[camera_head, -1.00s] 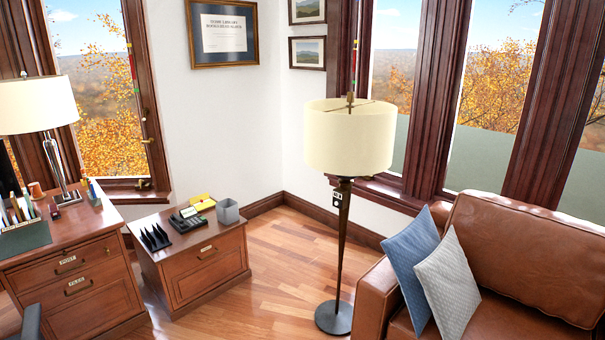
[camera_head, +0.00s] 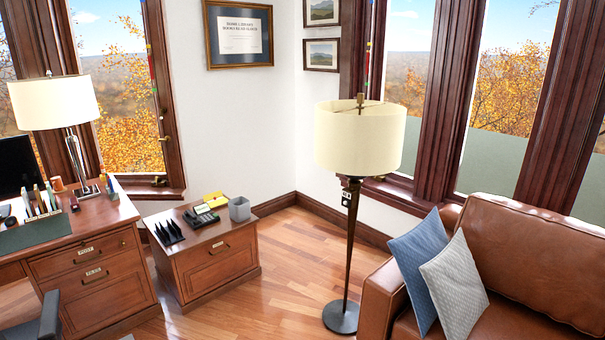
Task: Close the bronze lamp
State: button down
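The bronze lamp (camera_head: 349,250) is a floor lamp with a dark bronze pole, a round dark base and a cream drum shade (camera_head: 360,138). It stands upright on the wooden floor, left of the leather sofa. A small dark switch box with light marks (camera_head: 347,199) sits on the pole just below the shade. I cannot tell from this view whether the lamp is lit. My gripper is not in view.
A brown leather sofa (camera_head: 520,262) with blue (camera_head: 418,262) and grey (camera_head: 455,285) pillows stands right of the lamp. A low wooden cabinet (camera_head: 217,262) and a desk (camera_head: 95,270) with a table lamp (camera_head: 53,104) stand left. Floor (camera_head: 285,262) between cabinet and lamp is clear.

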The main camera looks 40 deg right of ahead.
aim_at(342, 316)
jog(key=i, duration=1)
jog(key=u, duration=0.1)
jog(key=k, duration=0.9)
jog(key=z, duration=0.25)
jog(key=i, duration=0.35)
jog(key=u, duration=0.15)
